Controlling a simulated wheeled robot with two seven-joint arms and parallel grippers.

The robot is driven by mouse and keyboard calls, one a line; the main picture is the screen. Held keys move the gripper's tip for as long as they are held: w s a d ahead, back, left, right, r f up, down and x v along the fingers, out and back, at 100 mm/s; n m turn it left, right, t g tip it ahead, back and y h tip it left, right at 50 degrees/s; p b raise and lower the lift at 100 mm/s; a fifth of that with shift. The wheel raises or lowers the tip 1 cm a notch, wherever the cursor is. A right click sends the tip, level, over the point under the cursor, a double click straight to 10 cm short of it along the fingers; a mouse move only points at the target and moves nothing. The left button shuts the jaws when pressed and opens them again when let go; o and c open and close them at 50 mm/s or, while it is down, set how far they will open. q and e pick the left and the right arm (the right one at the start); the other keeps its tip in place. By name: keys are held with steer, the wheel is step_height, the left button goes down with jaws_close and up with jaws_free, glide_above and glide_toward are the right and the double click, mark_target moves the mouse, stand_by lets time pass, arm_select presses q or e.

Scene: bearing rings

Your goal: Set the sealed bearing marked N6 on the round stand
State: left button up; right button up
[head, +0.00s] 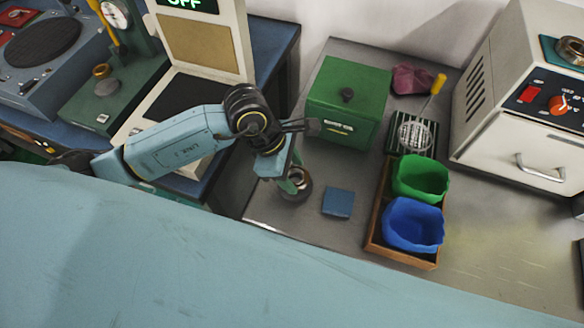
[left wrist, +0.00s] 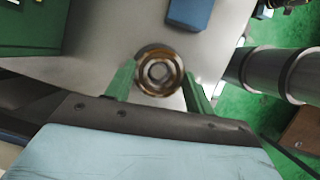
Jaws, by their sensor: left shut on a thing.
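My left gripper (head: 291,181) reaches down at the near left part of the grey bench. It is shut on a round bearing (head: 301,187), whose dark rim and paler centre show beside the fingers. In the left wrist view the bearing (left wrist: 159,71) sits between the two green fingertips, with a brownish outer ring and a grey centre. No N6 mark can be read on it. A dark round edge shows behind it; I cannot tell whether this is shadow or a support. I cannot make out for certain which thing is the round stand. My right gripper is not in view.
A blue square block (head: 338,202) lies right of the bearing. A green box (head: 347,101) stands behind. A wooden tray (head: 375,243) holds green and blue bins. A dial gauge on a green base (head: 75,110) stands far left. Bare bench lies right of the tray.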

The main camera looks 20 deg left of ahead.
arm_select(q)
steer(key=shift+f+b, duration=1)
steer(key=shift+f, duration=0.1)
stand_by(0.6)
steer(key=o, duration=1)
steer(key=shift+o, duration=0.2)
steer(key=shift+r+p, duration=2.55)
steer(key=shift+r, duration=1)
